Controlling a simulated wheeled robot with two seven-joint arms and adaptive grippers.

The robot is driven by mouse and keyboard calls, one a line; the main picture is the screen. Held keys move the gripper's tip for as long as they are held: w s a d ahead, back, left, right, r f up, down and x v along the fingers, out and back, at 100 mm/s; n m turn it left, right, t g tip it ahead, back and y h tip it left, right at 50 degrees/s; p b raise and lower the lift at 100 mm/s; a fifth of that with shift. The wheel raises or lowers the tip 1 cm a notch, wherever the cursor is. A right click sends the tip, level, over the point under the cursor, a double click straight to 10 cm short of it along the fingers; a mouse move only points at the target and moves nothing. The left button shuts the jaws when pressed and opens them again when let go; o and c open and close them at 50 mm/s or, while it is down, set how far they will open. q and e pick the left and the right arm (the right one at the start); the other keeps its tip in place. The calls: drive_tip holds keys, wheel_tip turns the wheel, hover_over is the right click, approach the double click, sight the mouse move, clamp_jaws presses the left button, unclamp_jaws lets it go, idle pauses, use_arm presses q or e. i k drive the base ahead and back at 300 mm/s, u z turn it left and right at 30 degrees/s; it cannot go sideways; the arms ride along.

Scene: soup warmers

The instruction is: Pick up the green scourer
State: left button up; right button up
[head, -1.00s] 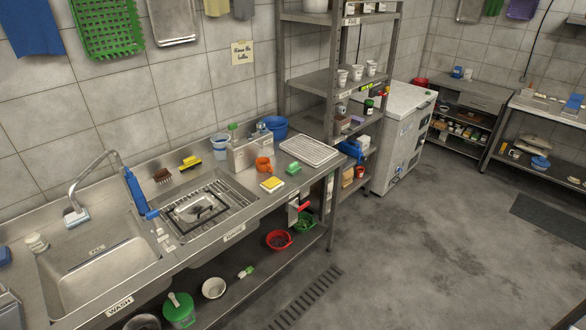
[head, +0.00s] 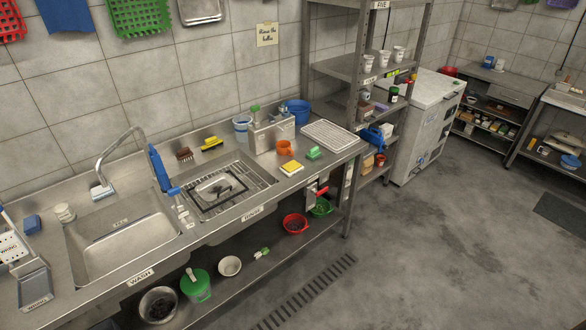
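The green scourer (head: 313,153) is a small bright green block lying on the steel counter. It sits between the orange mug (head: 285,147) and the ribbed white tray (head: 328,135), behind and right of the yellow sponge (head: 292,168). Its top and front are in plain sight and nothing covers it. Neither of my grippers shows in the head view.
The sink basin (head: 120,240) and a rack over a second basin (head: 222,187) take up the counter to the left. A metal caddy (head: 271,132) and blue bucket (head: 298,112) stand behind. A tall shelf unit (head: 352,95) rises at right. The floor (head: 420,260) in front is clear.

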sight(314, 153)
drive_tip(key=i, duration=1)
drive_tip(key=u, duration=0.55)
drive_tip(key=i, duration=1.35)
drive_tip(key=u, duration=0.4)
